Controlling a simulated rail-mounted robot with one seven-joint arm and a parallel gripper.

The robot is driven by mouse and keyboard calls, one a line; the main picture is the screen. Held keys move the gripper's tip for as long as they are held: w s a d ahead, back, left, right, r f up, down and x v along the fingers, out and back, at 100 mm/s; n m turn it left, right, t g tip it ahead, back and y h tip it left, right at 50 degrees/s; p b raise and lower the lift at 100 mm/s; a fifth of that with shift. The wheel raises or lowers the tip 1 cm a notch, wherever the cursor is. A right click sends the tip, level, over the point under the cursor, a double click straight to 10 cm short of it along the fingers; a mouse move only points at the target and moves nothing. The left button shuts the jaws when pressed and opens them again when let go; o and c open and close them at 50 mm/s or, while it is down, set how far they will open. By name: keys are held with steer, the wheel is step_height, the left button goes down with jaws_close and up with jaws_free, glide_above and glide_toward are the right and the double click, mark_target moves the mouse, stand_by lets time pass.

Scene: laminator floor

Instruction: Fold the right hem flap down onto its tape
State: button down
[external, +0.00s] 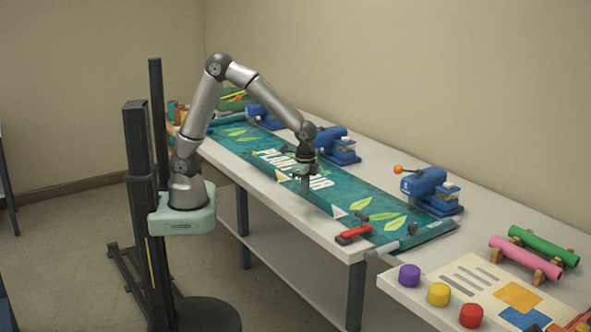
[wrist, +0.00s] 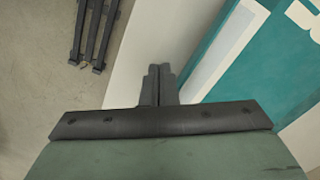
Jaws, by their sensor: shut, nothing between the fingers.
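A teal banner (external: 345,198) with white lettering and green leaves lies along the long table. At its right end, a darker teal strip (external: 432,234) crosses the banner and looks raised; I take it as the right hem flap. I cannot make out its tape. My gripper (external: 305,188) points down over the lettering near the banner's front edge, well left of that strip. In the wrist view its fingers (wrist: 160,72) are together and empty, over the white tabletop beside the banner (wrist: 275,50). A pale strip (wrist: 228,45) runs along the banner's edge there.
A red-handled tool (external: 354,233) lies at the front edge near the banner's right end. Blue presses (external: 425,187) stand along the back side. A second table holds purple, yellow and red round pieces (external: 438,294) and pink and green rolls (external: 525,258).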

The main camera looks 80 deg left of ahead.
steer(key=shift+f+b, duration=0.75)
steer(key=shift+f, duration=0.3)
steer(key=shift+w+a+p, duration=0.2)
steer(key=shift+w+a, duration=0.25)
steer(key=shift+w, duration=0.45)
steer(key=shift+w+a+p, duration=0.25)
steer(key=shift+w+a, duration=0.2)
steer(key=shift+w, duration=0.45)
steer(key=shift+w+a+p, duration=0.2)
steer(key=shift+w+a, duration=0.25)
steer(key=shift+w, duration=0.45)
steer(key=shift+w+a+f, duration=0.3)
steer(key=shift+w, duration=0.3)
steer(key=shift+w+a+f, duration=0.25)
steer(key=shift+w, duration=0.3)
steer(key=shift+f+b, duration=0.7)
steer(key=shift+f, duration=0.15)
steer(key=shift+r, duration=0.15)
step_height(320, 180, up, 8)
steer(key=p, duration=0.5)
